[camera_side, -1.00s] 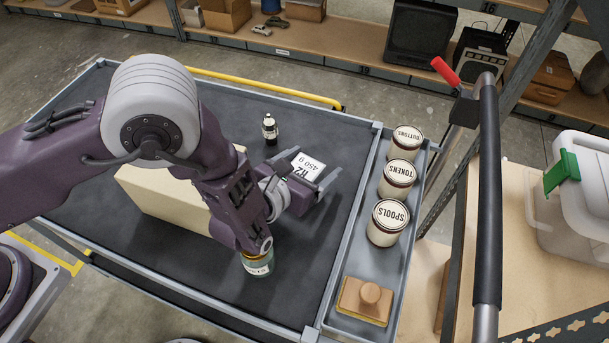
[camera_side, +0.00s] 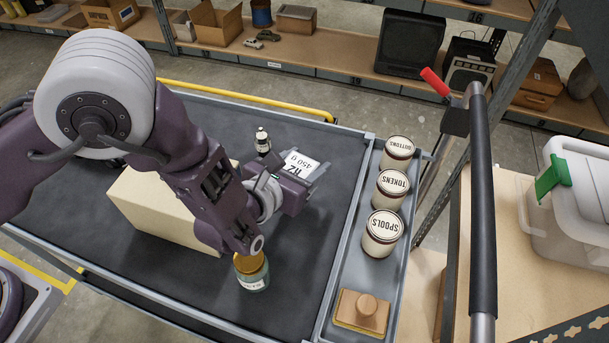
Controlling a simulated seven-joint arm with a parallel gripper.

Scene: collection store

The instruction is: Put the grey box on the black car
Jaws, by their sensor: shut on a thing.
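A box with a white label reading "450 g" (camera_side: 298,163) is between the fingers of my gripper (camera_side: 304,172), above the dark top of the wheeled cart. My gripper is shut on it. Only its labelled face shows clearly; a little grey shows at its edges, and its lower sides are hidden. I take it for the grey box. I cannot make out a clearly black car. Two small toy cars stand on the far shelf, a darker one (camera_side: 268,36) and a light one (camera_side: 253,43). The cart has a black mat (camera_side: 300,262).
A cream block (camera_side: 150,208), a small dark bottle (camera_side: 263,142) and a gold-lidded jar (camera_side: 252,272) stand on the mat near my arm. A side tray (camera_side: 345,290) holds the tins Buttons (camera_side: 398,153), Tokens (camera_side: 391,190) and Spools (camera_side: 382,234), and a knobbed wooden block (camera_side: 362,311).

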